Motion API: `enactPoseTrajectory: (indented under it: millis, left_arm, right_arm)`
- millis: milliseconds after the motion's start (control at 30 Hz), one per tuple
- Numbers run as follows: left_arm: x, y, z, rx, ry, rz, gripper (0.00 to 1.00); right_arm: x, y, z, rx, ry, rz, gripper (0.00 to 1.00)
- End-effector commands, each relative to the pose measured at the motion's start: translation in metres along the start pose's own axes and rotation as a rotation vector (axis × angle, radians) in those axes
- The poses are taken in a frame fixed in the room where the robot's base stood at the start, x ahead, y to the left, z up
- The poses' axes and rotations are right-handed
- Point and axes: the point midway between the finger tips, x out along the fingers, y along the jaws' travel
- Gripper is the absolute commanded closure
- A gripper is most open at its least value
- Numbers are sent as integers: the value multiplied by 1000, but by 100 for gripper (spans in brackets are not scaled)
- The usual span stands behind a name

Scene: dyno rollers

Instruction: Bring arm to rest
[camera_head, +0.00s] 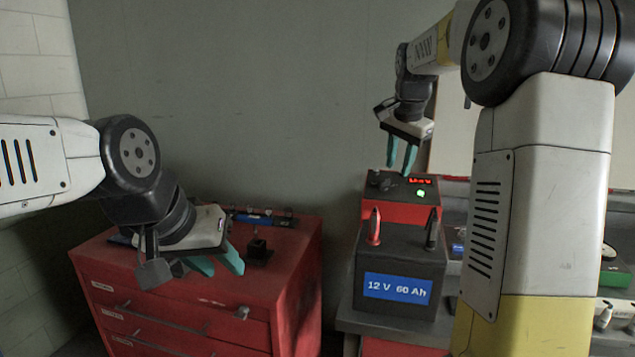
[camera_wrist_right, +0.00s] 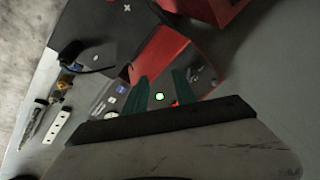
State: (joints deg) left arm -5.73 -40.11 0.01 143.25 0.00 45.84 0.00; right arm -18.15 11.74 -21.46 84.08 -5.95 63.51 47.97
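My left gripper (camera_head: 222,264) hangs over the top of a red drawer cabinet (camera_head: 170,290) in the head view. Its teal fingers are apart with nothing between them. My right gripper (camera_head: 401,160) points down above a red and black charger box (camera_head: 400,211) with a red display and a lit green button. In the right wrist view, the right gripper (camera_wrist_right: 158,80) shows two teal fingers spread apart, with the green light visible between them. It is empty, and I cannot tell the exact gap to the box.
A black battery (camera_head: 398,256) labelled 12 V 60 Ah, with red and black clamps, stands in front of the charger on a grey bench (camera_head: 390,326). A small black block (camera_head: 258,251) and a blue item (camera_head: 252,217) lie on the cabinet. A wall stands behind.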

Motion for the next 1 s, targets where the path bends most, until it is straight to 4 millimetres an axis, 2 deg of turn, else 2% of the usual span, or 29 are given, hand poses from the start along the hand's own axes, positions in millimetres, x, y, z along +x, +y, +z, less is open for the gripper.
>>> enactPoseTrajectory:
  millis: [33,100,167,300,500,600,767,1000]
  left_arm:
    - [0,0,0,0,0,0,64]
    - [0,0,0,0,0,0,64]
    - [0,0,0,0,0,0,64]
    - [0,0,0,0,0,0,64]
    - [0,0,0,0,0,0,64]
    - [0,0,0,0,0,0,64]
    - [0,0,0,0,0,0,64]
    - [0,0,0,0,0,0,64]
  right_arm:
    - [-13,18,16,-54,-21,-39,67]
    - [-26,38,40,-143,-41,-86,67]
    - [-36,54,63,-224,-50,-127,67]
    - [-52,94,122,-421,-42,-208,67]
    - [-55,149,203,-689,17,-276,67]
    - [-49,169,232,-786,47,-284,67]
    - [-41,185,254,-869,75,-286,67]
    - [-40,188,257,-882,78,-285,67]
